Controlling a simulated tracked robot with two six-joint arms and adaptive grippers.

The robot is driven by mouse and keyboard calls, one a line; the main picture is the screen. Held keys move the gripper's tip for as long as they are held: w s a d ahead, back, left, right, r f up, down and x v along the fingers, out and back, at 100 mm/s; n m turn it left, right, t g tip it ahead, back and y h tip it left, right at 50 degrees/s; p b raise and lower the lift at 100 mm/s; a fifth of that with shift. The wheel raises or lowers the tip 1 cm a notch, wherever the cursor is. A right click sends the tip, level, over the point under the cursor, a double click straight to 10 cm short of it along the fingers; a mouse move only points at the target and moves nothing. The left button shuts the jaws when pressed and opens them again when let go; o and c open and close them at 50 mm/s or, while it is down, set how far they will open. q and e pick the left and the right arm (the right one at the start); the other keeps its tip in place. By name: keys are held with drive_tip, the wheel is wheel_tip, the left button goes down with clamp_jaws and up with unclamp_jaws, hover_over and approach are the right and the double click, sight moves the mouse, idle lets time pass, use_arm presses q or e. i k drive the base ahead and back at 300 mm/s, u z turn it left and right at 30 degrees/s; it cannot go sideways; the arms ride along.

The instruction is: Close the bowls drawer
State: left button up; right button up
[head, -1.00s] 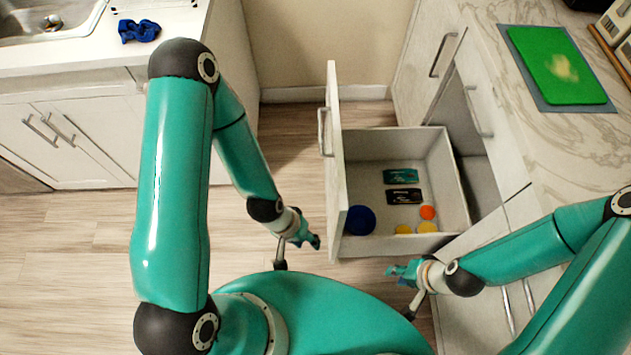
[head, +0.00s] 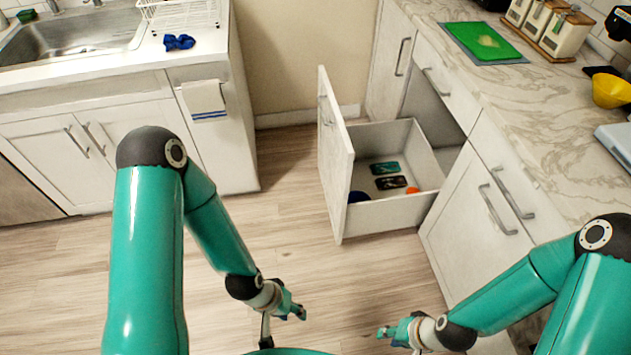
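The bowls drawer (head: 395,211) is pulled out from the right-hand cabinet run. Its white front panel (head: 337,165) faces left, with a handle on its outer side.
The right counter holds a green cutting board (head: 482,42), canisters (head: 545,22) and a yellow bowl (head: 610,90). A lower cabinet door (head: 470,215) stands right of the drawer. A sink counter (head: 100,60) is on the left. The floor (head: 250,235) left of the drawer is clear.

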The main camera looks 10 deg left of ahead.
sight(346, 152)
drive_tip(key=u, duration=0.15)
drive_tip(key=k, duration=0.3)
drive_tip(key=u, duration=0.2)
drive_tip(key=i, duration=1.05)
drive_tip(key=z, duration=0.05)
drive_tip(key=k, duration=1.15)
drive_tip(key=u, duration=0.5)
drive_tip(key=i, duration=1.5)
drive_tip(key=z, duration=0.7)
drive_tip(key=i, duration=0.55)
drive_tip(key=z, duration=0.45)
